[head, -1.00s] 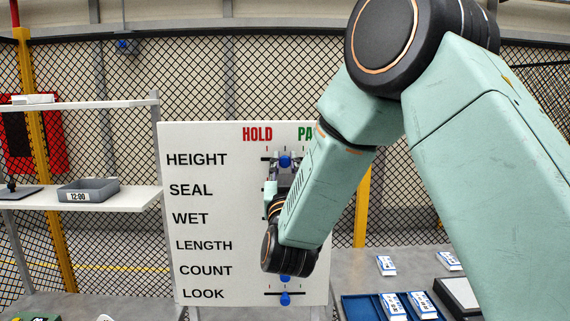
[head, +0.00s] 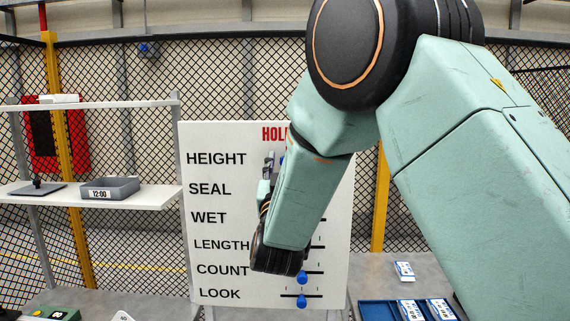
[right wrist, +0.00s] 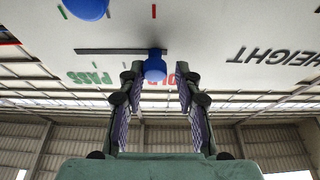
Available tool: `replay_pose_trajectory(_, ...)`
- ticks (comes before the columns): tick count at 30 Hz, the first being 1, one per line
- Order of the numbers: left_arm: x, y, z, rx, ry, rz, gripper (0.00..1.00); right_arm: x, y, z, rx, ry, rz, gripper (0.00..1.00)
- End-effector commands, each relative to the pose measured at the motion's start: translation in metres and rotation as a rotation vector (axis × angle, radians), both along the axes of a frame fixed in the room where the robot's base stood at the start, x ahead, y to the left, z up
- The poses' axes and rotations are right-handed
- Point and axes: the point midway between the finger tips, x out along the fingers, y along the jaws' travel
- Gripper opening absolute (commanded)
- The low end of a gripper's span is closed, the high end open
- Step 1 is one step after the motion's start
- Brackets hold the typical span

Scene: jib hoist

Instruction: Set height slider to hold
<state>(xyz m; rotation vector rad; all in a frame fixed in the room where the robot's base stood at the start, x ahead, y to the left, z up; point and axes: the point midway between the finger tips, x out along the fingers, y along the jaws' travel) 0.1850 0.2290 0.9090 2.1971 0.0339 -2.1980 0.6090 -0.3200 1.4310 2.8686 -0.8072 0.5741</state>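The white slider board (head: 225,260) stands ahead with the HEIGHT row at its top and a red HOLD label (head: 272,134) above. The blue height knob (right wrist: 155,66) is at the HOLD end of its dark slot (right wrist: 110,51) in the upside-down right wrist view. My right gripper (right wrist: 158,78) has its fingers on either side of the knob, with small gaps visible, so it looks open. In the head view my right gripper (head: 271,165) is at the HEIGHT row, and my arm hides most of the knob and the PASS label. My left gripper is not in view.
Another blue knob (right wrist: 87,8) sits on the neighbouring row. Lower knobs on the COUNT (head: 302,278) and LOOK (head: 301,301) rows show below my arm. A blue tray (head: 378,311) holds boxes at lower right.

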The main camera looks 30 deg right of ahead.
Motion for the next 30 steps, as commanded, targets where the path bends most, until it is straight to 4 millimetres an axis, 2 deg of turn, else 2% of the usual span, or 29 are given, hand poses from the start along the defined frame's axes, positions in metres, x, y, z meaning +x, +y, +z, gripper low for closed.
replay_pose_trajectory(4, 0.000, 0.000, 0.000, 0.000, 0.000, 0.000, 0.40, 0.000, 0.000, 0.000, -0.001, 0.002, 0.001, 0.45)
replay_pose_trajectory(14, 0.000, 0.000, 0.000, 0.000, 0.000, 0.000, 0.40, -0.003, 0.002, -0.002, -0.001, 0.003, 0.000, 0.45)
replay_pose_trajectory(24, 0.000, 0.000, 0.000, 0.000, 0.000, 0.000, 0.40, -0.042, 0.026, -0.022, -0.005, 0.004, 0.003, 0.45)
replay_pose_trajectory(30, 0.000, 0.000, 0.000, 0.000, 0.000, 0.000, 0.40, -0.056, 0.034, -0.028, -0.001, 0.003, 0.001, 0.45)
